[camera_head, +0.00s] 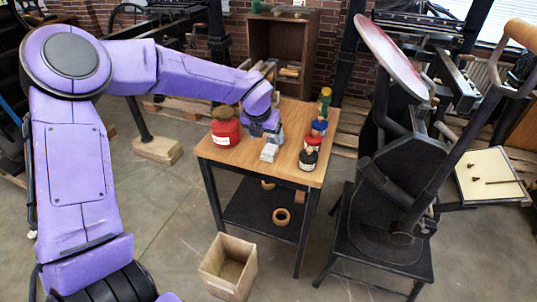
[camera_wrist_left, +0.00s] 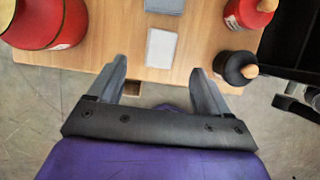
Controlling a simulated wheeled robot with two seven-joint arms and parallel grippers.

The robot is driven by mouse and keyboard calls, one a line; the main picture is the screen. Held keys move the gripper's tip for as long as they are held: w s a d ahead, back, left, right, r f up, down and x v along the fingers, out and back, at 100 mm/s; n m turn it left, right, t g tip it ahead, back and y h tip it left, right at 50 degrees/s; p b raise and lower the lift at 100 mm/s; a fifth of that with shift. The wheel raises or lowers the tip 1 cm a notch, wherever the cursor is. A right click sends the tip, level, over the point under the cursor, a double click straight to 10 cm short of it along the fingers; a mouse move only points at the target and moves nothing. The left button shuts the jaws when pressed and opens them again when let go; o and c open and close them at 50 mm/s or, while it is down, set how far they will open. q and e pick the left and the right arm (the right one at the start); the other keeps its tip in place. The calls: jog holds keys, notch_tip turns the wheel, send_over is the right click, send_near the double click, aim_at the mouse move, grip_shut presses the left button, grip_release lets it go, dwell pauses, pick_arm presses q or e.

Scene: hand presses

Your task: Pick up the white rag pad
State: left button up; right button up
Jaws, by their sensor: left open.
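The white rag pad (camera_head: 269,153) lies flat on the wooden table top near its front edge. In the left wrist view the pad (camera_wrist_left: 161,47) is a pale rectangle just beyond my fingertips and roughly centred between them. My left gripper (camera_wrist_left: 158,72) is open and empty, its two grey fingers spread apart. In the head view my left gripper (camera_head: 264,132) hangs over the table by the pad, its fingers hard to make out. A grey-blue pad (camera_wrist_left: 165,5) lies behind the white one, cut off by the frame edge. My right gripper is not in view.
A red can (camera_head: 225,128) stands left of the pad. Several bottles stand on the right, the nearest a black bottle (camera_head: 308,158). An open cardboard box (camera_head: 229,268) is on the floor before the table (camera_head: 215,150). A large press (camera_head: 395,180) stands to the right.

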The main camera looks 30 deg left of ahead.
aim_at(269, 149)
pick_arm(q)
jog(key=p+x, duration=0.1)
jog(key=x, duration=0.6)
jog(key=shift+w+f, duration=0.1)
jog(key=shift+f, duration=0.2)
jog(key=c, duration=1.2)
jog(key=shift+r, duration=0.1)
notch_tip(269, 149, up, 28)
jog(key=o, duration=0.5)
jog(key=c, duration=0.3)
